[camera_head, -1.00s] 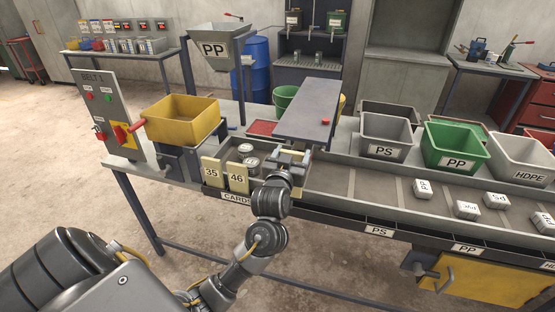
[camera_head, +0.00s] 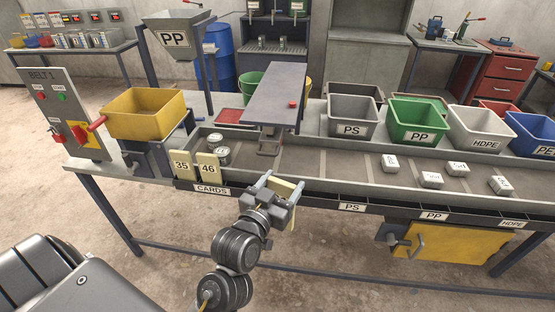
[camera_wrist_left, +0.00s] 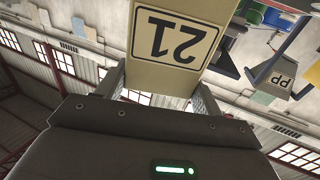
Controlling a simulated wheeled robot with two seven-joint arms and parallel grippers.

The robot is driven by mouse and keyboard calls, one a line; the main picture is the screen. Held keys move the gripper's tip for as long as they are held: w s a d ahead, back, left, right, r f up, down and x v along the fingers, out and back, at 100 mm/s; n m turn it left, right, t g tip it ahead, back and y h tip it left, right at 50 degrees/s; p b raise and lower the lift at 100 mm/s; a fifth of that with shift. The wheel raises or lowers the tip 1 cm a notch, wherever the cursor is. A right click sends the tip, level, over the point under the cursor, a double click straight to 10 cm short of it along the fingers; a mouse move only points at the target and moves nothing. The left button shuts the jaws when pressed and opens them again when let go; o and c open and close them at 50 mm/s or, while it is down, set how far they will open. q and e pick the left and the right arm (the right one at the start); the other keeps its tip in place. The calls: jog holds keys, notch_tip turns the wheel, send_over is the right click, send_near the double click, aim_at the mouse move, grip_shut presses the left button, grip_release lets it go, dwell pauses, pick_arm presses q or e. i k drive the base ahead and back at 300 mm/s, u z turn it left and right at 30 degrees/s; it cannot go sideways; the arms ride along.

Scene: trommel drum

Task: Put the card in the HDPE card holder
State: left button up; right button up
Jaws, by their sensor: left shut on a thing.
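My left gripper (camera_head: 281,192) is in front of the bench's front rail, to the right of the CARDS label. It is shut on a cream card (camera_head: 285,189). In the left wrist view the card (camera_wrist_left: 176,40) reads 21, upside down, between the two fingers. Two other cards, 35 (camera_head: 182,166) and 46 (camera_head: 208,167), stand upright in the CARDS rack (camera_head: 212,189). My right gripper is not in view.
Several white blocks (camera_head: 431,180) lie on the belt. A yellow panel with a handle (camera_head: 450,246) hangs below the rail. The floor in front is clear.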

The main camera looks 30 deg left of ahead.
aim_at(505, 223)
jog(key=z, duration=2.25)
jog(key=i, duration=4.7)
jog(key=u, duration=3.5)
jog(key=i, duration=0.3)
jog(key=u, duration=0.1)
